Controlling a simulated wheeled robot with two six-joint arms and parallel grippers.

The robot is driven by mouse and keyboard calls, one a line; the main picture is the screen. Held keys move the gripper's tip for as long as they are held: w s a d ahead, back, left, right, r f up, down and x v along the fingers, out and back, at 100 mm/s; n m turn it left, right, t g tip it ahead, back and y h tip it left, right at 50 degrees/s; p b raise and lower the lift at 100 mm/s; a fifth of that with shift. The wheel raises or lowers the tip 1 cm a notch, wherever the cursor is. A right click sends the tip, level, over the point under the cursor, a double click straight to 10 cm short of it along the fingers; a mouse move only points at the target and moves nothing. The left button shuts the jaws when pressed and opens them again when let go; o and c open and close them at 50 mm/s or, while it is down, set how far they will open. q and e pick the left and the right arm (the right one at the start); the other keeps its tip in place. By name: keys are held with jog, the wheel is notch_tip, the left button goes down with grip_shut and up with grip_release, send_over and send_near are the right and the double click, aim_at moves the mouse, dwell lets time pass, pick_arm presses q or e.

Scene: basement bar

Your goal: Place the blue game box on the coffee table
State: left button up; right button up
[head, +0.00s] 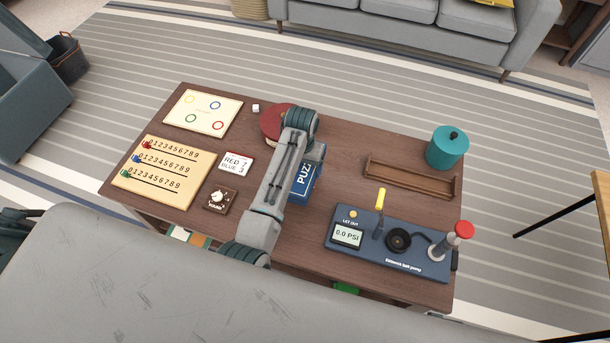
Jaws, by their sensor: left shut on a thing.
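The blue game box (303,184) with white "PUZ" lettering shows in the head view near the middle of the wooden coffee table (290,232). My left arm reaches over the table and covers the box's left part. My left gripper (311,150) is shut on the box, with its fingers mostly hidden behind my arm. I cannot tell whether the box touches the tabletop or is held just above it. My right gripper is out of view.
A red round object (272,124) sits partly behind my arm. A wooden rack (410,180), a teal pot (447,148) and a ball pump (390,243) occupy the right. Game boards (160,172), cards and a die lie left. A sofa (420,20) stands beyond.

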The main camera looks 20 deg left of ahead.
aim_at(302, 174)
pick_arm(q)
notch_tip(302, 174, down, 4)
jog(key=shift+s, duration=0.1)
jog(key=shift+f, duration=0.65)
notch_tip(302, 174, down, 3)
jog(key=shift+r+b, duration=0.1)
jog(key=shift+b, duration=0.35)
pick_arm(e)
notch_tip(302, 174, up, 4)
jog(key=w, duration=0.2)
pick_arm(q)
jog(key=o, duration=1.2)
jog(key=shift+c, duration=0.2)
notch_tip(302, 174, up, 12)
jog(key=shift+r+p, duration=0.1)
jog(key=shift+p, duration=0.7)
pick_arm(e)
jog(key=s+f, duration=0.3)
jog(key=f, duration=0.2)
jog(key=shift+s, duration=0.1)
